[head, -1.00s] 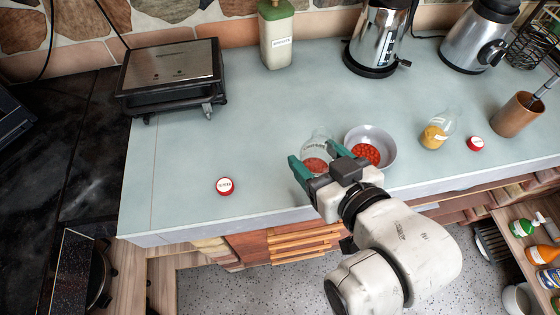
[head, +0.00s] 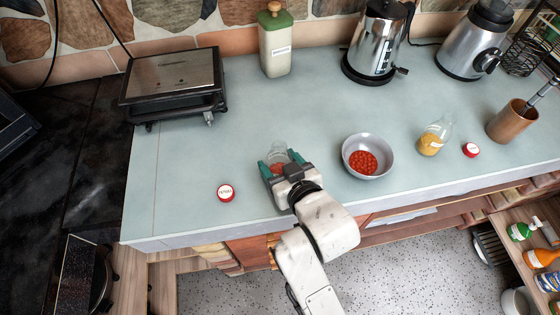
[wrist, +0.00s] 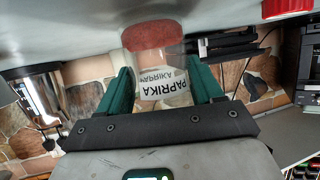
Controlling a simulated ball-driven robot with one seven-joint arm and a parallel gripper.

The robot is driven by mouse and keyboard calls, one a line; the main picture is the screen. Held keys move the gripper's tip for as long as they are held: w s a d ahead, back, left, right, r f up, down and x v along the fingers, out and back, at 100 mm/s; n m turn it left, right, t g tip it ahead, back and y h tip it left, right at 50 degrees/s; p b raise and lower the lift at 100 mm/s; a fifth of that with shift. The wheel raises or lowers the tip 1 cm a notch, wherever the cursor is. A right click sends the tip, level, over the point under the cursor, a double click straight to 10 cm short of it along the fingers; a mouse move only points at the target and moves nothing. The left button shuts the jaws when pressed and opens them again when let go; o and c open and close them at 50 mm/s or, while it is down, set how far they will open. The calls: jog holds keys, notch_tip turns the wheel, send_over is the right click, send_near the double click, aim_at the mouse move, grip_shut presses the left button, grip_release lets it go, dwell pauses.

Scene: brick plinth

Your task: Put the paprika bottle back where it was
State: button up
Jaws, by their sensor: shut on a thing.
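The paprika bottle (head: 279,153) is clear glass with red powder in it. In the wrist view the bottle (wrist: 160,62) sits between the green fingers, and its PAPRIKA label shows upside down. My gripper (head: 279,166) is shut on it, over the counter near the front edge. I cannot tell whether the bottle's base touches the counter. A red cap with a white label (head: 226,193) lies on the counter to the left of the bottle. The grey bowl (head: 349,142) to the right holds red powder or bits.
A bottle of yellow spice (head: 433,140) and another red cap (head: 470,150) stand to the right. A black grill (head: 172,80), green-lidded canister (head: 275,45) and kettle (head: 376,45) line the back. The counter's middle is clear.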

jog(key=shift+f, duration=0.15)
jog(key=shift+f, duration=0.2)
jog(key=o, duration=1.1)
jog(key=shift+r, duration=0.1)
jog(key=shift+r, duration=0.2)
jog(key=shift+s+d, duration=0.2)
jog(key=shift+s, duration=0.1)
jog(key=b+v, duration=0.1)
jog(key=v, duration=1)
jog(key=shift+s, duration=0.15)
